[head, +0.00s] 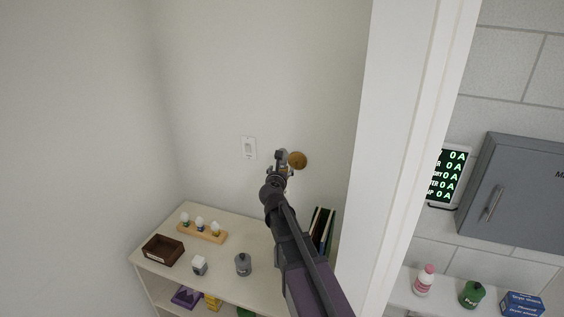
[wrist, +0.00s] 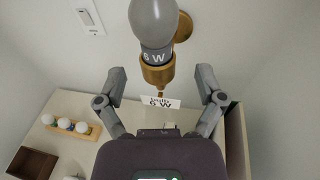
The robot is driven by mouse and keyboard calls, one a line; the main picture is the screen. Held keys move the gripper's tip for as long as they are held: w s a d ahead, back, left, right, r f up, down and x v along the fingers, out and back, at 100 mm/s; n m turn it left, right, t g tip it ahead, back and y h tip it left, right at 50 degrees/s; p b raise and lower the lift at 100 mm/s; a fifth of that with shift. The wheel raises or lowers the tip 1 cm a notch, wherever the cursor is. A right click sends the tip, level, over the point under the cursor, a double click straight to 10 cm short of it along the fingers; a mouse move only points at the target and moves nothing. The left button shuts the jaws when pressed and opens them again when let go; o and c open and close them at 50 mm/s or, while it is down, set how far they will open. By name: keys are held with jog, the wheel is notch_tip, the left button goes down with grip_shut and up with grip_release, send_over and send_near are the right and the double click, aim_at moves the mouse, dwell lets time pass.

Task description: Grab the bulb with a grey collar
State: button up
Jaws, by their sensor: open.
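In the wrist view a dull grey bulb (wrist: 154,22) with a grey collar (wrist: 157,55) marked "6 W" sits upright in a brass wall socket (wrist: 158,74). A paper label (wrist: 160,102) reading "6 W" shows below the socket. My gripper (wrist: 161,75) is open and empty, with one finger on each side of the socket and apart from it. In the head view my gripper (head: 281,163) is up by the wall and largely hides this bulb. Three white bulbs (head: 200,223) stand in a wooden rack (head: 212,236) on the shelf top; their collar colours are hard to tell.
The shelf top (head: 228,287) also holds a brown tray (head: 163,250), a small white-topped item (head: 199,265), a grey canister (head: 243,264) and upright books (head: 321,228). A light switch (head: 248,147) is left of my gripper. A white wall edge (head: 395,150) stands at right.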

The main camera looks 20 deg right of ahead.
aim_at(282, 165)
jog(key=shift+w, duration=0.2)
jog(key=shift+b+x, duration=0.3)
jog(key=shift+x, duration=2.35)
jog(key=shift+w+a+r, duration=0.1)
jog(key=shift+r, duration=0.05)
jog(key=c, duration=1.2)
